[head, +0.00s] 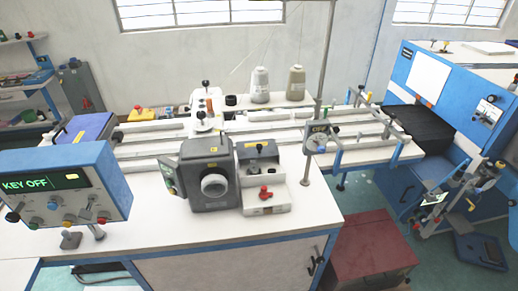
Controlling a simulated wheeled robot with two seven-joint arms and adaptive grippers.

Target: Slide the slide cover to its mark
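I cannot tell for certain which part is the slide cover, and I cannot make out its mark. Long pale rails (268,135) run left to right along the back of the white table (245,235). A dark grey housing (207,152) with a round front knob stands in front of the rails. Beside it on the right is a white unit (266,199) with a grey top and a red knob (265,193). A small grey dial block (318,138) sits at the right part of the rails. Neither of my grippers shows.
A blue control box (62,187) reading "KEY OFF" stands front left. Two thread cones (260,85) (296,83) stand behind the rails. A blue machine (455,95) stands right, with a dark red box (366,250) on the floor. The table's front middle is clear.

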